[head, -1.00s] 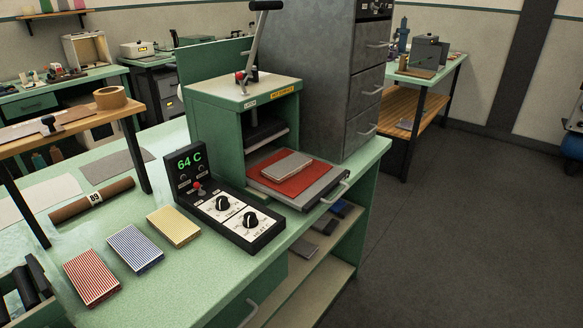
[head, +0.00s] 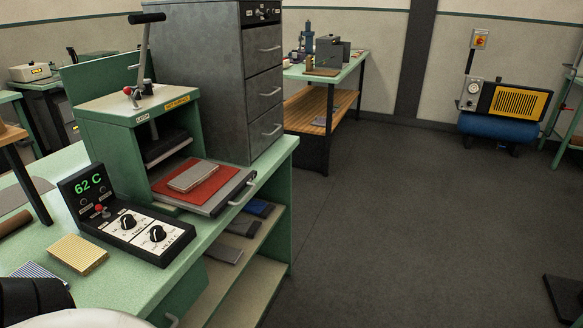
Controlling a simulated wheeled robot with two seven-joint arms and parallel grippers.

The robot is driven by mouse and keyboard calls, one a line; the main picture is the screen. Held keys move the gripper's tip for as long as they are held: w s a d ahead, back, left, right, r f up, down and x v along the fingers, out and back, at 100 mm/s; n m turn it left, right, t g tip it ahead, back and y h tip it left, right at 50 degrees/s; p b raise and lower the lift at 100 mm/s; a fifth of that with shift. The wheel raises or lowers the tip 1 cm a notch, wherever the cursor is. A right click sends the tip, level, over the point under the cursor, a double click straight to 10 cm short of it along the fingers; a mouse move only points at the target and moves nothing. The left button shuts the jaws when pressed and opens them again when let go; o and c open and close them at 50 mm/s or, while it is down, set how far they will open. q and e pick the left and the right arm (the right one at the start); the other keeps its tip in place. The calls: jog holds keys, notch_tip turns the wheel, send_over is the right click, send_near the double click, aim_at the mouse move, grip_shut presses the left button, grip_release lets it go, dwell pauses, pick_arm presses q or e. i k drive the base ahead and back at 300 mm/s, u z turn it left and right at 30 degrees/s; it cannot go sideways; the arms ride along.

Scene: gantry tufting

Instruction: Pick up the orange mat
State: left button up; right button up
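No plainly orange mat shows. A red, slightly orange sheet (head: 214,187) lies on the pulled-out tray (head: 220,206) of the green press (head: 135,107), with a grey slab (head: 192,176) on top covering its middle. A yellow striped pad (head: 77,254) lies flat on the green bench. A blue striped pad (head: 40,273) lies left of it, partly hidden by a dark and white part at the lower left that looks like my arm. Neither of my grippers is in view.
A control box (head: 128,222) reading 62 C stands between the pads and the press. Shelves under the bench hold a blue item (head: 258,208) and dark slabs. A grey cabinet (head: 225,80) stands behind the press. The floor at right is open, with a blue compressor (head: 495,127) by the wall.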

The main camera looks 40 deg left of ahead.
aim_at(187, 181)
jog(key=z, duration=0.35)
jog(key=i, duration=1.95)
jog(key=u, duration=3)
